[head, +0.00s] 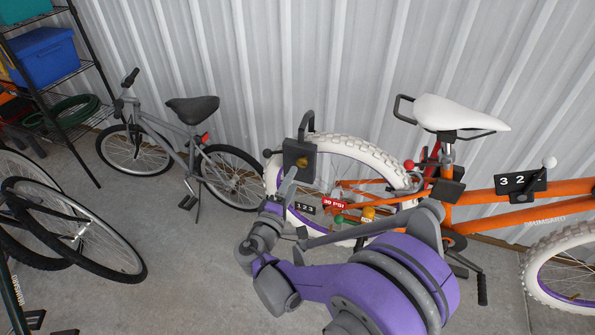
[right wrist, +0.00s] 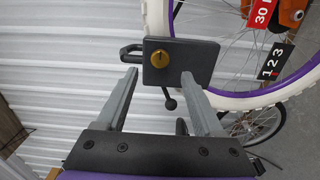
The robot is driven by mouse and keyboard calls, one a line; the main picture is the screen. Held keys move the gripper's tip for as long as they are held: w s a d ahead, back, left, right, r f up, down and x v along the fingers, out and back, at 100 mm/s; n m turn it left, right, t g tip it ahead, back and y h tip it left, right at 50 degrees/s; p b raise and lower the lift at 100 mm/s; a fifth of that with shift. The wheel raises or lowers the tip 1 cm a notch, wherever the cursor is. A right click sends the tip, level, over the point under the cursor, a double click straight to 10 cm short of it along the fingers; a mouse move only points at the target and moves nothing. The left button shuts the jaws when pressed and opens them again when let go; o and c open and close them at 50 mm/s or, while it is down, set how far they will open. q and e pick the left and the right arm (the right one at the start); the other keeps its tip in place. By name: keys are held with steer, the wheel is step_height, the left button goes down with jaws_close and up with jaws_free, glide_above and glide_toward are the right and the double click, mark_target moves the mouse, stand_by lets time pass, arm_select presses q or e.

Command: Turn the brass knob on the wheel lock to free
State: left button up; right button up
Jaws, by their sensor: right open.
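The wheel lock (head: 292,149) is a dark grey box with a shackle, at the orange bike's white-tyred wheel. Its round brass knob (head: 302,163) is partly visible in the head view. In the right wrist view the knob (right wrist: 159,60) sits on the lock face (right wrist: 185,50), ahead of and roughly midway between my fingers. A short lever with a black ball (right wrist: 170,103) sticks out from the lock. My right gripper (right wrist: 160,73) is open and empty; its fingertips are close to the lock face, the right one overlapping it in view. In the head view my right gripper (head: 288,180) is just below the lock. My left gripper is out of view.
A black "1 2 3" plate (head: 305,208), a red "30 PSI" tag (head: 333,203) and an orange bell-like part (head: 368,213) are by the wheel. A "3 2" box (head: 520,182) is on the orange frame. A grey bike (head: 190,140) stands left; a corrugated wall (head: 250,60) is behind.

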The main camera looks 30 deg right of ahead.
steer(key=v, duration=0.4)
steer(key=shift+d, duration=0.1)
stand_by(0.3)
steer(key=s+d+f+m+g+y, duration=0.2)
steer(key=s+f+g+y, duration=0.1)
steer(key=s, duration=0.3)
steer(key=s+d+f+m+g+y, duration=0.1)
steer(key=s+f+m+g+y, duration=0.15)
steer(key=s, duration=0.45)
steer(key=s+a+f+m+g+y, duration=0.1)
steer(key=s+a+f+m+y, duration=0.25)
steer(key=s+a+y, duration=0.65)
arm_select(q)
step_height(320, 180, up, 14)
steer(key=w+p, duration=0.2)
steer(key=p, duration=1.1)
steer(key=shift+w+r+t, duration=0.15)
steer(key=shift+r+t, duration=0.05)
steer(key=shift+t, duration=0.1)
arm_select(e)
step_height(320, 180, up, 15)
steer(key=w+h, duration=0.1)
steer(key=shift+w+d+h, duration=0.35)
steer(key=shift+w+d, duration=0.05)
steer(key=shift+d, duration=0.05)
